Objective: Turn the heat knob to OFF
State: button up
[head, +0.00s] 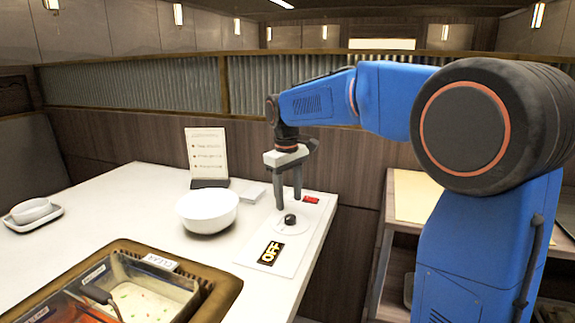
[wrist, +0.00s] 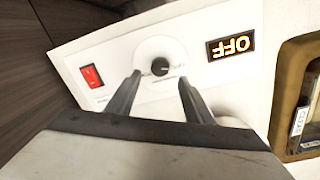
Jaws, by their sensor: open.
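The heat knob (head: 290,220) is a small dark knob on a pale round dial, set in a white control panel (head: 284,259) on the table. It also shows in the wrist view (wrist: 160,67). A display (head: 271,253) on the panel reads OFF; it appears upside down in the wrist view (wrist: 230,45). My gripper (head: 288,208) points down just above the knob. In the wrist view its two dark fingers (wrist: 160,84) are apart, one on each side below the knob in the picture, with nothing between them. I cannot tell whether they touch the panel.
A red switch (head: 311,200) sits on the panel. A white bowl (head: 207,211) stands close left of my gripper, with a menu card (head: 208,153) behind it. A brown-rimmed sauce well (head: 222,290) is in front. A small bowl on a saucer (head: 33,212) is far left.

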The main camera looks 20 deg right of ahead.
aim_at(287, 218)
notch_tip(287, 218, up, 12)
jog(key=shift+s+a+f, duration=0.15)
jog(key=shift+a+f, duration=0.1)
dwell(0.3)
jog(key=s+d+f+m+t, duration=0.1)
jog(key=s+d+f+m, duration=0.1)
jog(key=s+f, duration=0.5)
jog(key=s+d+f+m+t, duration=0.2)
jog(key=s+f, duration=0.5)
jog(key=s, duration=0.8)
jog(key=s+d+f+m+t, duration=0.1)
jog(key=s+d+f, duration=0.3)
jog(key=s, duration=0.7)
notch_tip(287, 218, down, 3)
jog(key=shift+s+r+m+t+y, duration=0.1)
jog(key=shift+s+m+t+y, duration=0.05)
jog(key=shift+m+t+y, duration=0.2)
